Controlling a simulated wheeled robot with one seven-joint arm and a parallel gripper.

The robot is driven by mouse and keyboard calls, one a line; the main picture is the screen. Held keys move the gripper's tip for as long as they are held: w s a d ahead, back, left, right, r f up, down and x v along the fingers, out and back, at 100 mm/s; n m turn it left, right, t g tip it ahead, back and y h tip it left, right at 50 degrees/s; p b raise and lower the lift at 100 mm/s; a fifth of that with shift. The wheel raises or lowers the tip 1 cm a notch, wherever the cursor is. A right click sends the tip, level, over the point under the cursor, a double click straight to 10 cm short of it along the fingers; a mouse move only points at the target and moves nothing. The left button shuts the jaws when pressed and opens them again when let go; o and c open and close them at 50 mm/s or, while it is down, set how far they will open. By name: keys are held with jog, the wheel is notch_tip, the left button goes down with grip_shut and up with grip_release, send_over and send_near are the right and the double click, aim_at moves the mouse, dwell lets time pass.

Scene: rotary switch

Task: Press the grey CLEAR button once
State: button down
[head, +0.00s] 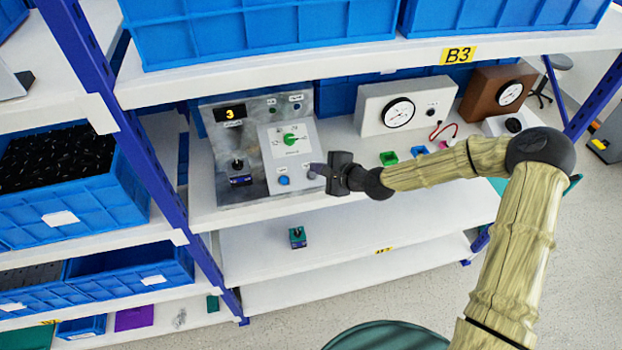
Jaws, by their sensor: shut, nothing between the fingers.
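The control panel (272,165) stands on the middle shelf, with a pale plate carrying a green rotary knob (290,139) and a blue button (284,181). A small grey button (311,175) shows at the plate's lower right, partly hidden by my gripper; its label is not readable. My gripper (317,168) is shut and empty, its fingertips pointing left at the grey button. They look very near it or touching; I cannot tell which. A display (230,113) at the panel's upper left reads 3.
A white box with a round dial (398,112) and a brown box with a dial (502,92) stand to the right on the same shelf. Blue bins (260,30) sit on the shelf above.

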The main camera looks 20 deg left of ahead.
jog(key=shift+w+a+f+b, duration=0.15)
jog(key=shift+f+b, duration=0.1)
jog(key=shift+f, duration=0.2)
jog(key=shift+w+a+f+b, duration=0.1)
jog(key=shift+w+f+b, duration=0.15)
jog(key=shift+f, duration=0.25)
jog(key=shift+w+a+f+b, duration=0.1)
jog(key=shift+f+b, duration=0.2)
jog(key=shift+f, duration=0.15)
dwell(0.9)
jog(key=shift+w+f+b, duration=0.15)
jog(key=shift+f+b, duration=0.2)
jog(key=shift+f, duration=0.05)
jog(key=shift+w+a+f+b, duration=0.1)
jog(key=shift+w+f+b, duration=0.05)
jog(key=shift+f+b, duration=0.25)
dwell(0.7)
dwell(0.4)
jog(key=shift+s+r+p, duration=0.3)
jog(key=shift+r+p, duration=0.3)
jog(key=shift+r, duration=0.2)
jog(key=shift+r, duration=0.1)
jog(key=r+p, duration=0.1)
jog(key=s+d+r+p, duration=0.1)
jog(key=r, duration=0.1)
jog(key=r+p, duration=0.1)
jog(key=shift+s+d+r, duration=0.15)
jog(key=shift+s+r, duration=0.1)
jog(key=shift+s, duration=0.05)
